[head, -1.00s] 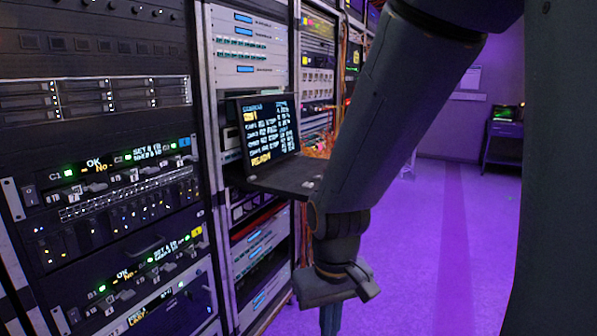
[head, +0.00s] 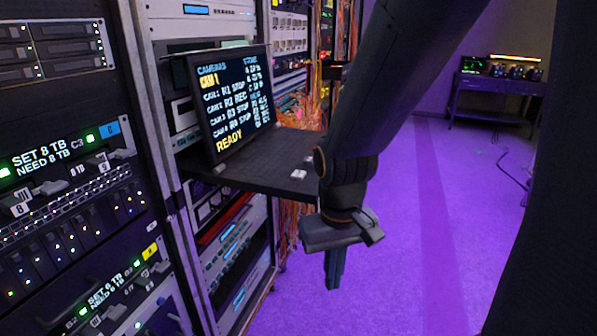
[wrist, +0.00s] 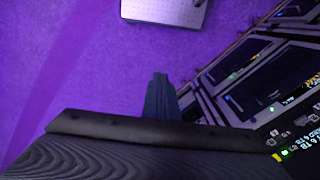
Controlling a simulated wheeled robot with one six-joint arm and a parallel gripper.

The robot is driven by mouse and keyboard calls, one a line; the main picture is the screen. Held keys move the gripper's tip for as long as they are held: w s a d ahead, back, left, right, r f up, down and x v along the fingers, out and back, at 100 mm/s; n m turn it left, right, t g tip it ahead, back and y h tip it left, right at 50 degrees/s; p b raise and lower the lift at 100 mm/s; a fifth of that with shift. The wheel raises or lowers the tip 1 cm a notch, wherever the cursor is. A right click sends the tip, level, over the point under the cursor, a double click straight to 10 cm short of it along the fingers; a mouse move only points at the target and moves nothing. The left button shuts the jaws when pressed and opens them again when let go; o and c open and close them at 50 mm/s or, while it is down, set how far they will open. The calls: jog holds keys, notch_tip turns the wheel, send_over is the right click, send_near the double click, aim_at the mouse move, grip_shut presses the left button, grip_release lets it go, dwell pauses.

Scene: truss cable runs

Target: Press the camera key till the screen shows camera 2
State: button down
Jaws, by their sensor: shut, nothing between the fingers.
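The screen (head: 232,100) stands on a dark pull-out shelf (head: 262,163) in the rack. It is headed CAMERAS and shows CAM 1 in yellow, several camera lines below, and READY at the bottom. Two small pale keys show on the shelf's right part, one near its front edge (head: 299,174) and one further back (head: 301,156). Any lettering on them is too small to read. My gripper (head: 335,272) points down in front of the shelf, to its right and lower than its top. Its fingers are together and empty. They also show in the wrist view (wrist: 158,92).
Racks with recorder panels (head: 75,190) fill the left side. Orange cables (head: 296,225) hang behind and below the shelf. A table with equipment (head: 497,88) stands at the far right. The purple floor (head: 400,240) is clear to the right of my gripper.

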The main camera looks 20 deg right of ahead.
jog(key=w+a+r+m+y+p, duration=0.2)
jog(key=w+r+m+p, duration=0.2)
jog(key=w+r+m, duration=0.15)
notch_tip(320, 180, up, 18)
jog(key=m+t+y+p, duration=0.3)
jog(key=m+t+p, duration=0.5)
jog(key=m, duration=0.7)
send_over(303, 174)
jog(key=shift+s+f+n+g+p, duration=0.1)
jog(key=shift+f+n+g+p, duration=0.15)
jog(key=shift+g+p, duration=0.05)
notch_tip(303, 174, down, 9)
jog(key=b, duration=0.8)
jog(key=shift+f+b, duration=0.35)
jog(key=shift+b, duration=0.1)
